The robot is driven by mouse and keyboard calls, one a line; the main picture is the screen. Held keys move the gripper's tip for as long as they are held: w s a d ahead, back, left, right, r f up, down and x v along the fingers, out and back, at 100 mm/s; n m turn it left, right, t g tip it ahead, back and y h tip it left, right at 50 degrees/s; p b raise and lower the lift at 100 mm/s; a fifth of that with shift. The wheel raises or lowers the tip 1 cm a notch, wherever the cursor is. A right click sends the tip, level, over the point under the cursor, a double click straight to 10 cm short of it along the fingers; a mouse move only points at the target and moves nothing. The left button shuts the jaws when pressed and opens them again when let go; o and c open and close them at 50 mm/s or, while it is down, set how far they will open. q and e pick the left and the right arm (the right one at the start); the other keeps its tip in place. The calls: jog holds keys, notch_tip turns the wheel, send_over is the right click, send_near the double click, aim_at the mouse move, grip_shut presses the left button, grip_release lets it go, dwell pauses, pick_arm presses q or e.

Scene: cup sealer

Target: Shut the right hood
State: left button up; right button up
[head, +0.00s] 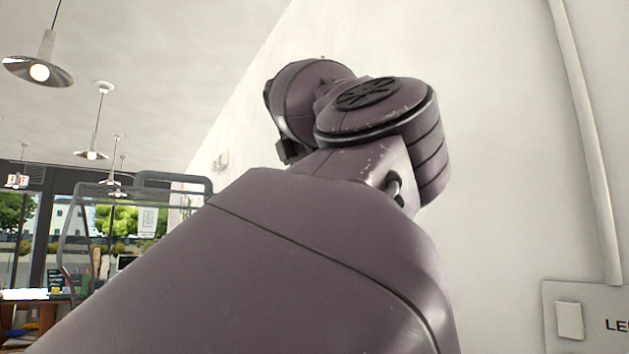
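A large purple-grey arm, which looks like one of my own, fills the middle of the head view and hides much of what lies behind it. I cannot tell which arm it is. Neither gripper shows. A grey rounded frame (174,179) with a raised bar along its top stands upright behind the arm at the left. It may be a raised hood, but I cannot tell whether it is the right one. Its lower part is hidden by the arm, and no machine body is visible.
A pale wall (500,130) fills the right side, with a vertical pipe (588,130) and a sign (600,315) at lower right. Pendant lamps (38,68) hang at upper left. Windows (120,222) and a wooden table (30,312) are far back at left.

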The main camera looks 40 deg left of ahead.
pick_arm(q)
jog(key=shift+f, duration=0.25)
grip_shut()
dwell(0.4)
